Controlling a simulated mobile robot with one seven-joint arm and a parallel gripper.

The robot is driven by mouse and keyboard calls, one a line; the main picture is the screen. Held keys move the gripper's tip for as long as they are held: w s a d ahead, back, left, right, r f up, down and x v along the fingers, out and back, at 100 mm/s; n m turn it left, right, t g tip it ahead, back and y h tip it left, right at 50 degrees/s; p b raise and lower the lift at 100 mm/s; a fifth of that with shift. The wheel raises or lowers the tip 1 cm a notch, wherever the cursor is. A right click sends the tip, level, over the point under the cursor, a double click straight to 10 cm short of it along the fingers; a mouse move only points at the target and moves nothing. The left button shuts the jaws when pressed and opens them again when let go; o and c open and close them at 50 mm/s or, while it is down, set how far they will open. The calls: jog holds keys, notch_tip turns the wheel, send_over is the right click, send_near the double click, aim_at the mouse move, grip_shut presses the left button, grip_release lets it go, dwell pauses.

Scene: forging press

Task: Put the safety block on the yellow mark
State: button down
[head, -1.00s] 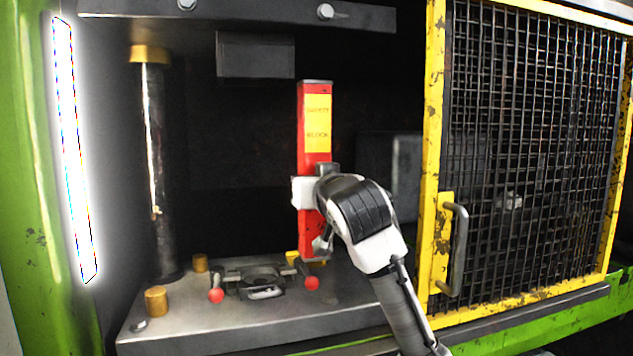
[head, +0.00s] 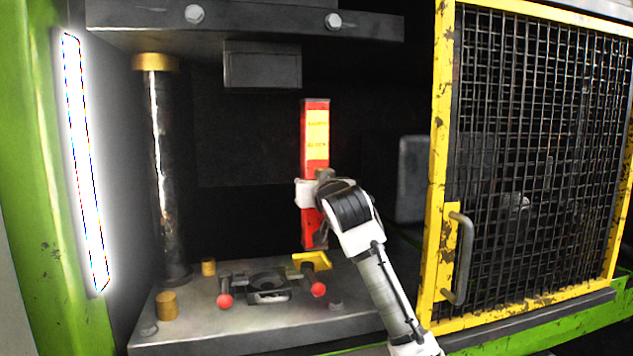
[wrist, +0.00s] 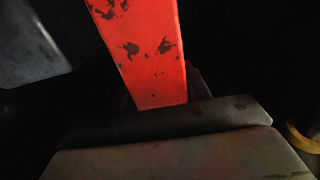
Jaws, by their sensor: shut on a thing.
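The safety block (head: 317,133) is a tall red bar with a yellow lettered label. It stands upright in the head view, held at its lower half by my gripper (head: 308,193). My gripper is shut on the block. My arm hides part of the block's lower right side.
The grey press bed (head: 230,328) carries a dark die (head: 268,284) with red knobs, left of the yellow mark. A column (head: 165,170) stands at left and the upper ram block (head: 262,65) hangs above. A yellow mesh guard (head: 535,150) bounds the right.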

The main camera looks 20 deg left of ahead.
jog(key=w+a+f+b, duration=0.1)
jog(key=w+a+f, duration=0.1)
jog(key=w+f, duration=0.1)
jog(key=shift+w+f+b, duration=0.15)
jog(key=shift+f+b, duration=0.2)
jog(key=shift+f, duration=0.5)
jog(key=shift+d+f, duration=0.1)
jog(key=shift+f, duration=0.4)
dwell(0.9)
